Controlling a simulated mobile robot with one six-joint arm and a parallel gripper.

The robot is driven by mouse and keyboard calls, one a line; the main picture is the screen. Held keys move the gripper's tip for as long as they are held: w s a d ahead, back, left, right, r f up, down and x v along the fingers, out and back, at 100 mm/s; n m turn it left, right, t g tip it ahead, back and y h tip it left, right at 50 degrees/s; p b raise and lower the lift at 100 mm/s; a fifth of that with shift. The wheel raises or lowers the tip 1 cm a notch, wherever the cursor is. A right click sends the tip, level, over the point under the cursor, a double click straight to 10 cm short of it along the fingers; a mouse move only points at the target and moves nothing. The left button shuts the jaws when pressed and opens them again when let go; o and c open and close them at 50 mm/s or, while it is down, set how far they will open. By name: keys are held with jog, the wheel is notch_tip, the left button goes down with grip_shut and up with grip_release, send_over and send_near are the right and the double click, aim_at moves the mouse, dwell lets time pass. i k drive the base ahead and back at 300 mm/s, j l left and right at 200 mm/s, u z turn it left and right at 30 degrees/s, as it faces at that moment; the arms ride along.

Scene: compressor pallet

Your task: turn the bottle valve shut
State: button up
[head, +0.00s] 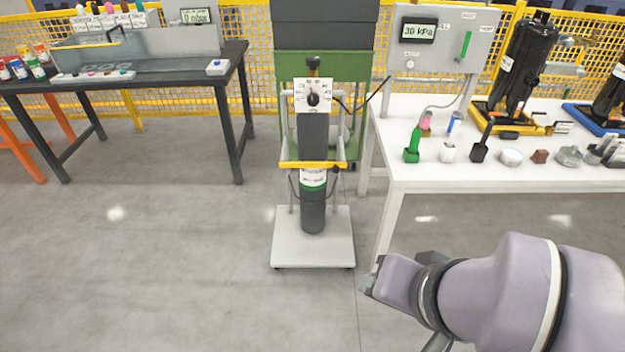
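A dark grey gas bottle (313,212) with a green band and a white label stands upright on a trolley (290,252) with a pale base plate. A yellow bar (313,164) crosses in front of it. A white dial plate with a black knob (313,99) sits at the bottle's top. A small dark and brownish fitting (313,63), perhaps the valve, stands just above the plate. Its turn position cannot be told. My gripper (369,284) is at the lower right, low and apart from the bottle. Its fingers are too small and turned away to read.
A white table (400,172) on the right carries a control panel reading 30 kPa (418,31), small tools and black compressors (525,60). A dark workbench (200,85) stands left. A green cabinet (345,70) stands behind the bottle. The floor in front is clear.

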aim_at(312, 61)
jog(key=i+j+u, duration=0.1)
jog(key=i+j, duration=0.2)
jog(key=i, duration=0.35)
jog(key=i+j+u, duration=0.1)
jog(key=i, duration=0.55)
jog(key=i+j+u, duration=0.15)
jog(key=i, duration=0.55)
jog(key=i+j+u, duration=0.1)
jog(key=i, duration=0.55)
jog(key=j, duration=0.1)
